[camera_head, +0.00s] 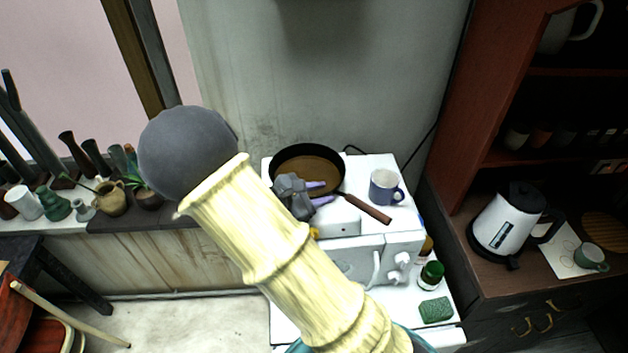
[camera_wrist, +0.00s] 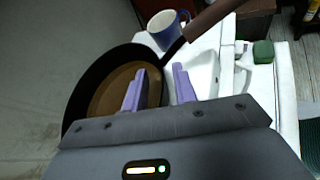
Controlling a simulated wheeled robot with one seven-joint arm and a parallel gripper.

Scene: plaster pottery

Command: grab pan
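The pan (camera_head: 307,160) is dark with a brown inside and a brown handle (camera_head: 367,208) that points to the lower right. It lies on top of the white appliance (camera_head: 372,165). In the wrist view the pan (camera_wrist: 88,87) is at the left, with its handle (camera_wrist: 213,20) running to the upper right. My gripper (camera_head: 320,192) is by the near right rim of the pan. Its two purple fingers (camera_wrist: 160,88) are apart with nothing seen between them, one over the pan and one over the white surface. I cannot tell their height or whether they touch the pan.
A blue mug (camera_head: 383,188) stands right of the pan, close to the handle, and also shows in the wrist view (camera_wrist: 165,30). A green-capped jar (camera_head: 431,274) and a green sponge (camera_head: 436,310) lie lower right. A kettle (camera_head: 507,222) stands on the right cabinet. Vases line the left ledge.

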